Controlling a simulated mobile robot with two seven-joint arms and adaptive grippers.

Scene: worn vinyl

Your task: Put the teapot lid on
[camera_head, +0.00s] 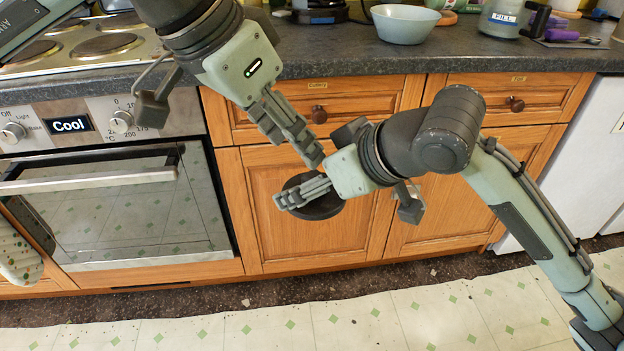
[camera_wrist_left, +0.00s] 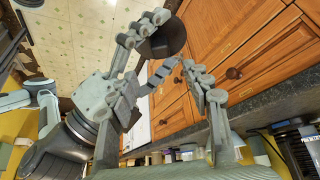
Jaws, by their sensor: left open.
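My left gripper (camera_head: 318,160) reaches down in front of the cupboards, open and empty. Its fingers also show in the left wrist view (camera_wrist_left: 181,67), with their tips fairly near each other. My right gripper (camera_head: 284,200) is just below it, its fingers close together on a dark round disc (camera_head: 322,207), which looks like the teapot lid. The disc also shows at the right fingertips in the left wrist view (camera_wrist_left: 165,40). The fingers cover part of it, and the exact grip is hard to see. I cannot make out the teapot in either view.
A dark worktop (camera_head: 345,47) runs behind, with a pale blue bowl (camera_head: 405,26), a canister (camera_head: 502,18) and purple-handled items (camera_head: 562,35). A cooker (camera_head: 105,170) stands at left, wooden cupboards (camera_head: 262,225) in the middle. The floor in front is clear. Both grippers are close together.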

